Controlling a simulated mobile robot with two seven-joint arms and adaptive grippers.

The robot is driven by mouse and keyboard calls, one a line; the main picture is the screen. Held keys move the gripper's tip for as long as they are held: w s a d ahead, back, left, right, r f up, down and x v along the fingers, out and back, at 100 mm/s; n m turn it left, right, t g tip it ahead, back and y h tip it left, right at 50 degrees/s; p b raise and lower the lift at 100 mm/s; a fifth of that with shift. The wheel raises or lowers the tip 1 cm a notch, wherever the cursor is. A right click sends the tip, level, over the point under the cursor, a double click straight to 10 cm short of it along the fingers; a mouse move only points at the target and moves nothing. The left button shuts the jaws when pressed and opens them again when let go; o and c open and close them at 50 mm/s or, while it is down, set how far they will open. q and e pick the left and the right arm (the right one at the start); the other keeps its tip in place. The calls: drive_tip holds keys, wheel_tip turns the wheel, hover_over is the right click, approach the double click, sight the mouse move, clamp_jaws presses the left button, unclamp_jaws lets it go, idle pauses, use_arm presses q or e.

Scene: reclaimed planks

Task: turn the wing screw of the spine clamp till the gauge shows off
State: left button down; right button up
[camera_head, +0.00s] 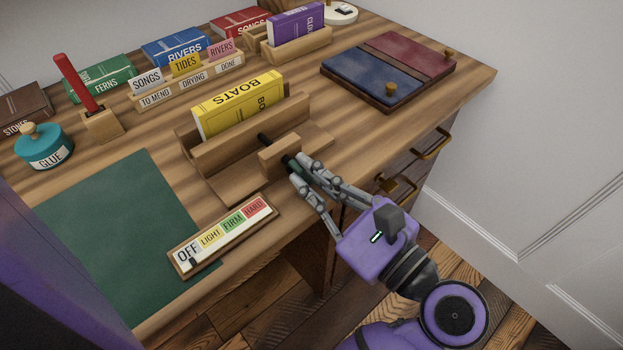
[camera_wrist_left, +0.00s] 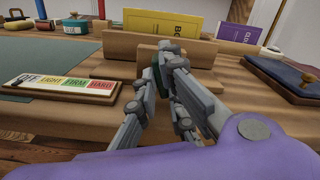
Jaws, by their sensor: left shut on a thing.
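The wooden spine clamp (camera_head: 225,150) stands on the desk with the yellow BOATS book (camera_head: 238,104) upright in it. Its dark green wing screw (camera_head: 293,165) sits at the front block, on a dark shaft. My left gripper (camera_head: 299,169) is shut on the wing screw, and its fingers hide much of it. The left wrist view also shows the fingers (camera_wrist_left: 160,85) around the screw. The gauge (camera_head: 222,238) reads OFF, LIGHT, FIRM, HARD from left to right; a small dark pointer appears at OFF. My right gripper is not in view.
A green mat (camera_head: 125,235) lies left of the gauge. A glue pot (camera_head: 44,147), a red-handled tool in a block (camera_head: 102,125) and a labelled book rack (camera_head: 190,83) stand behind. A blue and red board (camera_head: 390,68) lies at right, near drawer handles.

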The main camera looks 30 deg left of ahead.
use_arm(q)
drive_tip(key=shift+m, duration=1.4)
drive_tip(key=c, duration=1.9)
unclamp_jaws()
drive_tip(key=shift+o, duration=0.2)
drive_tip(key=v, duration=1.2)
